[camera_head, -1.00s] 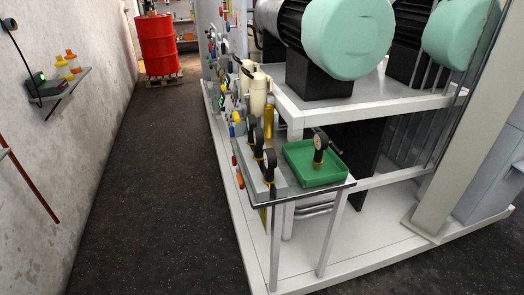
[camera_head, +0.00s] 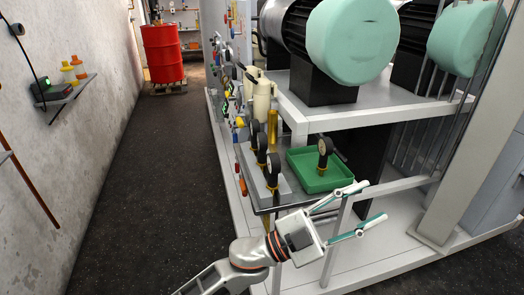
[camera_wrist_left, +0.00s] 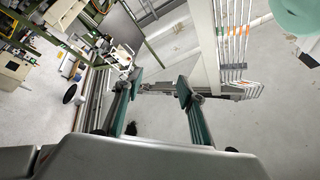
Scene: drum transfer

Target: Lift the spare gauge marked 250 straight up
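Several dark-faced gauges show in the head view; their markings are too small to read, so I cannot tell which is marked 250. Three stand in a row on a grey block (camera_head: 284,187): a front gauge (camera_head: 273,164), a middle gauge (camera_head: 262,143) and a back gauge (camera_head: 254,128). Another gauge (camera_head: 324,148) stands upright in the green tray (camera_head: 310,182). My left gripper (camera_head: 372,202) is open and empty, in front and to the right of the tray. Its spread fingers also show in the left wrist view (camera_wrist_left: 160,82), with no gauge between them. My right gripper is out of view.
The tray and block share a small shelf (camera_head: 262,208) on the white skid frame. A motor with a mint-green cover (camera_head: 350,40) overhangs behind. A red drum (camera_head: 162,52) stands far back. The dark aisle floor (camera_head: 150,170) is clear.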

